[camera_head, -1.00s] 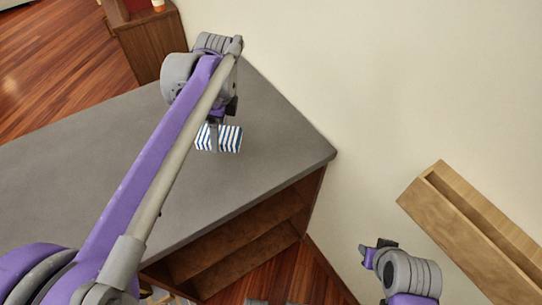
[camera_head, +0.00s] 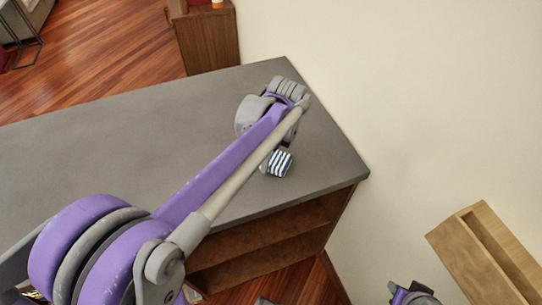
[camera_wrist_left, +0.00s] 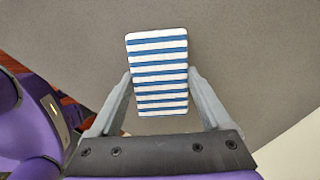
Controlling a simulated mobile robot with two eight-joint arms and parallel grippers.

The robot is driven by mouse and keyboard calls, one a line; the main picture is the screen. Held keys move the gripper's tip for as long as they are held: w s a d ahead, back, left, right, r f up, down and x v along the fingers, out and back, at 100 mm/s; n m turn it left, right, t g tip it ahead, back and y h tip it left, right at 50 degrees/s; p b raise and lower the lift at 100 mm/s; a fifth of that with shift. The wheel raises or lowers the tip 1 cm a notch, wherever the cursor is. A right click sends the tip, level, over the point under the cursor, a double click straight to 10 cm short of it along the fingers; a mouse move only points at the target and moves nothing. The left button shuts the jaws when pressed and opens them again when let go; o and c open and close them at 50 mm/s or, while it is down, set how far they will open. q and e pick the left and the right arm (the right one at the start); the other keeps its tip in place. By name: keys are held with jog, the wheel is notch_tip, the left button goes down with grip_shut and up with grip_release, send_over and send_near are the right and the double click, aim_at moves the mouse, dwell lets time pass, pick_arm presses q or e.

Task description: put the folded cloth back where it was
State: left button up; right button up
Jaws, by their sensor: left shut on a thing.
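The folded cloth (camera_head: 281,163), striped blue and white, shows beside my left wrist, over the right part of a grey-topped cabinet (camera_head: 90,150). My left gripper (camera_head: 270,163) is shut on it, mostly hidden behind my arm in the head view. In the left wrist view, the cloth (camera_wrist_left: 157,60) is a striped block between the two fingers of the left gripper (camera_wrist_left: 158,85), with plain grey surface behind it. Whether the cloth touches the top, I cannot tell. My right gripper (camera_head: 400,291) is at the bottom edge, partly cut off, its jaws unclear.
The grey top is bare around the cloth, with its front corner (camera_head: 366,174) close by. Open shelves (camera_head: 270,240) lie below. A wooden wall box (camera_head: 455,245) is at the right. A brown cabinet (camera_head: 207,42) stands at the back beyond the top.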

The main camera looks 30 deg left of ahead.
aim_at(277, 159)
pick_arm(q)
jog(key=shift+f, duration=0.3)
jog(key=shift+f, duration=0.15)
jog(key=o, duration=1.1)
jog(key=shift+o, duration=0.2)
jog(key=shift+r, duration=0.5)
notch_tip(277, 159, up, 11)
jog(key=d, duration=0.1)
jog(key=shift+d+r+p, duration=0.15)
jog(key=shift+d+p, duration=0.25)
jog(key=shift+p, duration=0.05)
